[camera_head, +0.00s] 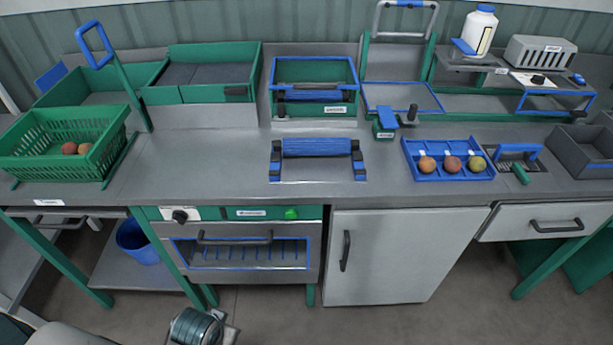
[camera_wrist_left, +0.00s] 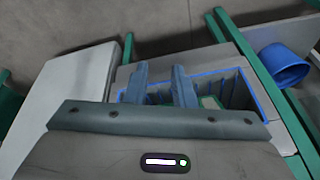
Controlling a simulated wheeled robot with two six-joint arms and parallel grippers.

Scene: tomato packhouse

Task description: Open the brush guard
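The brush guard appears to be the grey front panel (camera_head: 190,270) below the bench, with a blue-framed window, blue bars and a dark handle (camera_head: 236,238) across its top. It looks shut in the head view; no readable label confirms its name. In the left wrist view, its blue-framed window (camera_wrist_left: 243,88) shows upside down beyond my left gripper (camera_wrist_left: 160,68). The two fingers are apart with nothing between them. The handle is hidden there, and I see no contact. My right gripper is in neither view.
A control strip with a black knob (camera_head: 180,216) and green button (camera_head: 291,213) lies above the panel. A white cabinet door (camera_head: 400,255) stands to the right. A blue bucket (camera_head: 138,243) sits on the shelf to the left. The floor in front shows free room.

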